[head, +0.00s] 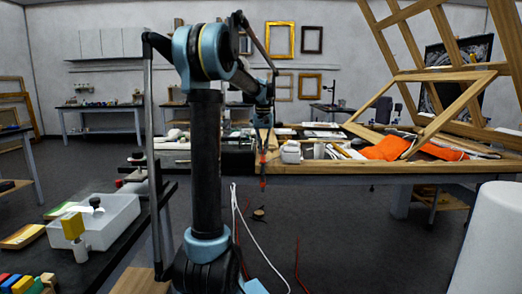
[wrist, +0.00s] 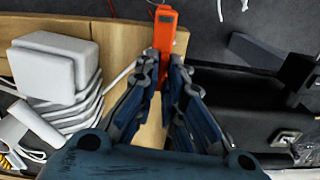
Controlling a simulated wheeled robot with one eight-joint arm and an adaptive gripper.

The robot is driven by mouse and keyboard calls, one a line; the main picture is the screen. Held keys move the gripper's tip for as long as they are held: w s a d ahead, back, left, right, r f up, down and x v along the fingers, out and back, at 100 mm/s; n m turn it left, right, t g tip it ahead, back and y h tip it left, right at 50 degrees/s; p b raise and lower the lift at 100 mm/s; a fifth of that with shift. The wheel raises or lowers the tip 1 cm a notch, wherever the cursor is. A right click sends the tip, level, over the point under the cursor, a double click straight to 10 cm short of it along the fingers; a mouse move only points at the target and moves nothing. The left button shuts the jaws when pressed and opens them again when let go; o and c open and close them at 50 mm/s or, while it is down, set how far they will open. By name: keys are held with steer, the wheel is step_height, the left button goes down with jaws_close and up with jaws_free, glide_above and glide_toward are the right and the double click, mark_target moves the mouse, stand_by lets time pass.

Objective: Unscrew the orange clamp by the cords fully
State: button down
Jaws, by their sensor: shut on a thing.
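The orange clamp (wrist: 164,28) is upright in the picture at the top middle of the wrist view, at the edge of the wooden worktop. In the head view it is a small orange upright piece (head: 263,160) at the table's near left end. My gripper (wrist: 165,68) is shut on the clamp, one dark blue finger on each side. In the head view my gripper (head: 263,122) hangs over the clamp and partly covers it. White cords (head: 243,222) hang to the floor below it. A bit of white cord (wrist: 220,10) shows right of the clamp.
White stacked items (wrist: 62,78) lie left of my gripper on the wood. Dark boxes (wrist: 245,100) lie close on the right. A wooden frame (head: 440,115) leans over the table, near orange cloth (head: 385,149). Red cords (head: 297,265) hang near the floor.

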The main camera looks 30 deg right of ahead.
steer(key=shift+w+a+n, duration=0.1)
steer(key=shift+w+n, duration=0.1)
steer(key=shift+n, duration=0.6)
steer(key=c, duration=1.7)
jaws_free()
steer(key=shift+s, duration=0.1)
steer(key=shift+r, duration=0.65)
step_height(320, 180, up, 11)
steer(key=shift+f, duration=0.15)
